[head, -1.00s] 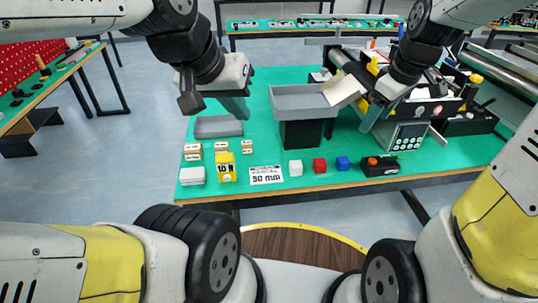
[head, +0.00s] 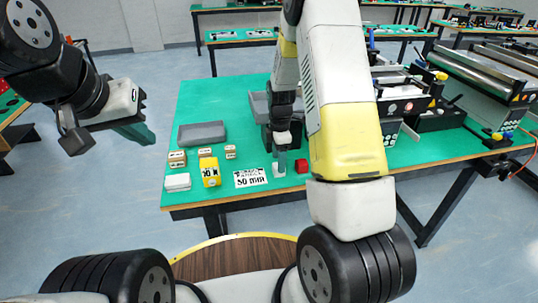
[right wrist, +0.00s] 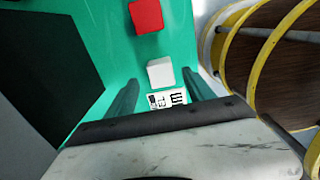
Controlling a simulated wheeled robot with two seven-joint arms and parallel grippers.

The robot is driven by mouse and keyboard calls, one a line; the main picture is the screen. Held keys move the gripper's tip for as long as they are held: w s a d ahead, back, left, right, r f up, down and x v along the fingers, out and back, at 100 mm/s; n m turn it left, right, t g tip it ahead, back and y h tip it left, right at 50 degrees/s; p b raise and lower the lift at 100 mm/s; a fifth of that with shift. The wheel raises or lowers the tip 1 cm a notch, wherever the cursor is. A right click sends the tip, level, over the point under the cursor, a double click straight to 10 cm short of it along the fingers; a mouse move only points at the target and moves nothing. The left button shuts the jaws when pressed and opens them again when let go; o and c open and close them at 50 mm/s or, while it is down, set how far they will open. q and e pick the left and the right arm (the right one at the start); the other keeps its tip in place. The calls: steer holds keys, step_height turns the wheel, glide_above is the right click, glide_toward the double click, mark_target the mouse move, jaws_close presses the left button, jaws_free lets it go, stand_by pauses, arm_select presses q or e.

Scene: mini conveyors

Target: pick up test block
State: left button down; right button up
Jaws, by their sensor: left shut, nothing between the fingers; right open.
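A white cube (right wrist: 160,72) shows in the right wrist view, just ahead of and between the finger lines of my right gripper (right wrist: 160,92). The gripper is open and empty. In the head view, my right gripper (head: 279,160) points down over the white cube's place and mostly hides it. A red cube (head: 301,166) sits just right of it and also shows in the right wrist view (right wrist: 146,16). A yellow block marked 10 N (head: 210,172) stands further left. I cannot tell which is called the test block. My left gripper (head: 138,135) is shut and empty, left of the table.
A printed 50 mm card (head: 251,178) lies left of the white cube. Several small labelled blocks, a white block (head: 177,182) and a grey tray (head: 202,133) are at the table's left. Conveyors (head: 480,70) stand at the right. My right arm hides the middle right.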

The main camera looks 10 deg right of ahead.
step_height(320, 180, down, 3)
steer(key=shift+s+f, duration=0.1)
steer(key=shift+f, duration=0.1)
steer(key=shift+c, duration=0.2)
jaws_close()
steer(key=shift+r, duration=0.2)
